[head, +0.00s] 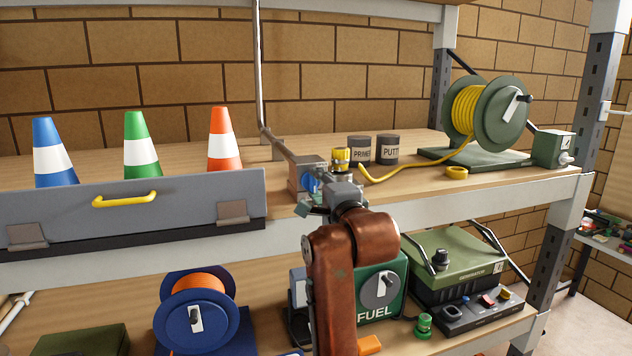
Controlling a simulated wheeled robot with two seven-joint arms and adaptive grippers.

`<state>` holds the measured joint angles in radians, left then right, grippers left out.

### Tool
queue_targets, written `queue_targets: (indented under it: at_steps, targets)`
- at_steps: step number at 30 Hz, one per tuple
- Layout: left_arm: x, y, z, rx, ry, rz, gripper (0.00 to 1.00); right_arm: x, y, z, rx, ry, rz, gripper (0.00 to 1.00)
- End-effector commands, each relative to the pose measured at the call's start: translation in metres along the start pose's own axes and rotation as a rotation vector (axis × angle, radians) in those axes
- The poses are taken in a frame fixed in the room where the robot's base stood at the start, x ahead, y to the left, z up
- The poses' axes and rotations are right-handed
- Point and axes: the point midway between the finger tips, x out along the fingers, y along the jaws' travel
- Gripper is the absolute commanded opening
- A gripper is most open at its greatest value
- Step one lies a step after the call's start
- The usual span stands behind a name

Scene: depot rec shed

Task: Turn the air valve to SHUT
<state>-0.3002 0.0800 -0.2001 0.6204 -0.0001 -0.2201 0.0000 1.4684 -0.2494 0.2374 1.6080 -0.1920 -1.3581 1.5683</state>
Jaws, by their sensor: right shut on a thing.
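A metal air pipe (258,70) comes down the wall and runs forward along the upper shelf to the air valve (310,182), at the shelf's front edge. A blue part of the valve shows just left of my gripper, and a yellow fitting (342,158) stands just behind it. My right gripper (322,194) is at the valve, shut on its handle. The gripper and wrist hide most of the handle, so its angle and any SHUT marking cannot be read. My left gripper is not in view.
Left of the valve, a grey panel with a yellow handle (125,199) stands before three cones (222,140). Behind and right are two dark tins (387,150) and a green reel (487,113) with yellow hose. Below are a blue reel (195,310), a FUEL box (382,285) and a generator (460,262).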

Motion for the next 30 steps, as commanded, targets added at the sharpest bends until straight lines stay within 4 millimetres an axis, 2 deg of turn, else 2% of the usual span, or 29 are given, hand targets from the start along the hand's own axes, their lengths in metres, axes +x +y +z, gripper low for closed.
queue_targets:
  at_steps: [16, 17, 24, 30]
  targets:
    - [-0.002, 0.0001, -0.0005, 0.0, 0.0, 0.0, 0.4, 0.0008, 0.0031, -0.0003, 0.029, -0.001, 0.006, 0.09]
    - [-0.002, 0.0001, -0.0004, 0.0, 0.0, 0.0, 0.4, 0.0008, 0.0032, -0.0003, 0.029, -0.001, 0.006, 0.34]
    - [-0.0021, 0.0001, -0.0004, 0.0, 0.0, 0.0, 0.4, 0.0005, 0.0019, -0.0003, 0.027, 0.0, 0.003, 0.5]
    - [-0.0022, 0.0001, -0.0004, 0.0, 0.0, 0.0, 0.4, 0.0003, 0.001, -0.0001, 0.026, 0.0, 0.002, 0.51]
